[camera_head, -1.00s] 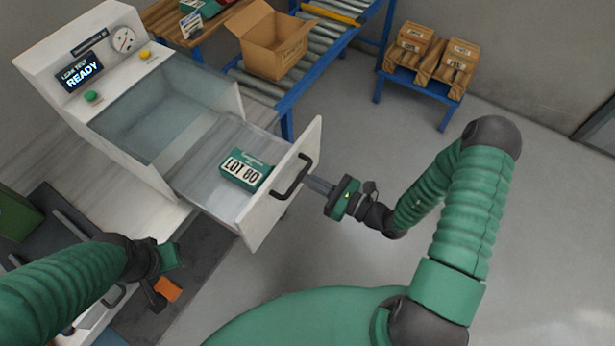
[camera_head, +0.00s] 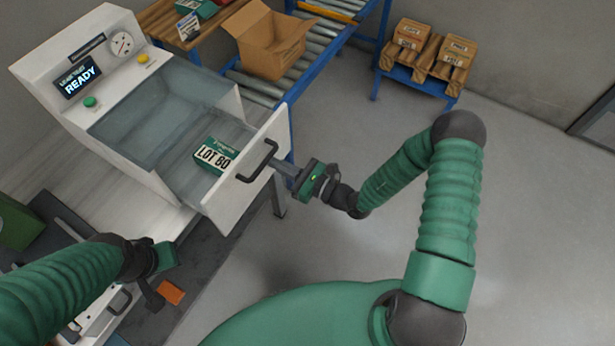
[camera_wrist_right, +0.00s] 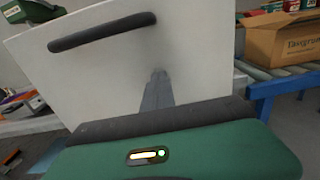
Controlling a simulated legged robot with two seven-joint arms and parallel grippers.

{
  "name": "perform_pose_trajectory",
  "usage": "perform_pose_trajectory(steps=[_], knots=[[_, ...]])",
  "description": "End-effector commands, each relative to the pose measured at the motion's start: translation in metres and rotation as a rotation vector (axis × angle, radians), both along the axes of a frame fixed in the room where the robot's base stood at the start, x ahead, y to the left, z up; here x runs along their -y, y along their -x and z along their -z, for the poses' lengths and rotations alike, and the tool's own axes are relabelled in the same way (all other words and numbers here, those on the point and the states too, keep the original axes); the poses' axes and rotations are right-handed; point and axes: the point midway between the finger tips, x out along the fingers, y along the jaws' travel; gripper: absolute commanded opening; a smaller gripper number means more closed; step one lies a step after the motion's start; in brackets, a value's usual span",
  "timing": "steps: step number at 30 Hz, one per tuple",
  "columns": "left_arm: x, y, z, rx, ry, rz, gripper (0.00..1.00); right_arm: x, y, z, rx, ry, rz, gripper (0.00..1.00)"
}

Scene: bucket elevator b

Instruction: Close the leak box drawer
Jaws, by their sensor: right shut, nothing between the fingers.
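The leak box (camera_head: 100,110) is a white bench unit with a clear chamber and a screen reading "READY". Its drawer (camera_head: 243,190) is partly open, with a white front and a dark bar handle (camera_head: 262,160). A green box labelled "LOT 80" (camera_head: 214,156) lies in the drawer. My right gripper (camera_head: 280,163) is shut and empty, its fingertips at the drawer front beside the handle. In the right wrist view the fingers (camera_wrist_right: 157,90) meet the white front (camera_wrist_right: 190,60) below the handle (camera_wrist_right: 102,32). My left gripper (camera_head: 155,280) is at the lower left, away from the drawer; its finger gap is unclear.
An open cardboard box (camera_head: 270,45) stands on a roller conveyor (camera_head: 315,55) behind the drawer. A blue rack (camera_head: 420,80) with brown cartons stands at the back right. An orange piece (camera_head: 171,292) lies near my left gripper. The floor right of the drawer is clear.

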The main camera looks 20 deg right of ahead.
Motion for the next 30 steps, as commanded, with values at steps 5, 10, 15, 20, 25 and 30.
perform_pose_trajectory(steps=[5,10,15,20,25,30], knots=[[0.0,0.0,-0.002,0.0,0.0,0.0,0.36,-0.032,-0.038,0.0,0.001,0.0,-0.004,0.0],[0.0,0.0,0.0,0.0,0.0,0.0,0.36,-0.059,-0.073,0.001,0.002,0.0,-0.002,0.0],[0.0,0.0,0.003,0.0,0.0,0.0,0.36,-0.079,-0.1,0.001,0.001,0.0,-0.002,0.0],[0.0,0.0,0.005,0.0,0.0,0.0,0.36,-0.092,-0.116,0.001,0.001,0.001,-0.001,0.0],[0.0,0.0,0.006,0.0,0.0,0.0,0.36,-0.099,-0.125,0.001,0.0,0.0,-0.002,0.0],[0.0,0.0,0.006,0.0,0.0,0.0,0.36,-0.101,-0.129,-0.001,0.002,-0.002,0.0,0.0]])
